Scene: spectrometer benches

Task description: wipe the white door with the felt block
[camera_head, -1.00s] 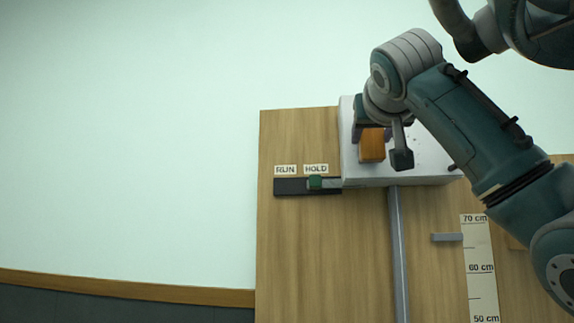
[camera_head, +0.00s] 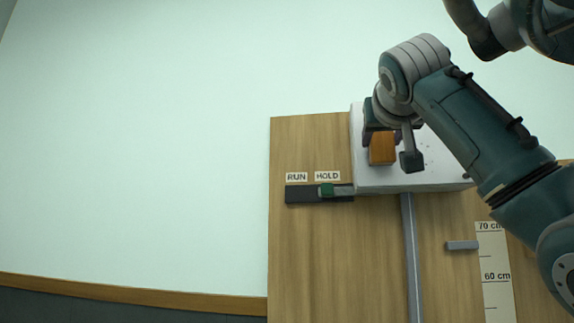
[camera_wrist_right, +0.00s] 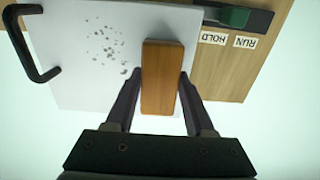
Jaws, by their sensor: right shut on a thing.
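My right gripper (camera_wrist_right: 162,78) is shut on the felt block, an orange-brown block (camera_head: 382,149), in front of the white door (camera_head: 375,182). In the right wrist view the block (camera_wrist_right: 160,92) stands between the two dark fingers. I cannot tell whether its face touches the door. Grey specks (camera_wrist_right: 108,45) lie on the door to the left of the block in that view. A black bar handle (camera_wrist_right: 22,45) is at the door's far left there. My left gripper is out of view.
A wooden panel (camera_head: 320,255) carries a dark slide track with a green knob (camera_head: 326,190) below RUN and HOLD labels. A grey rail (camera_head: 411,260) runs down below the door. A centimetre scale (camera_head: 494,265) and small grey peg (camera_head: 462,245) are at right.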

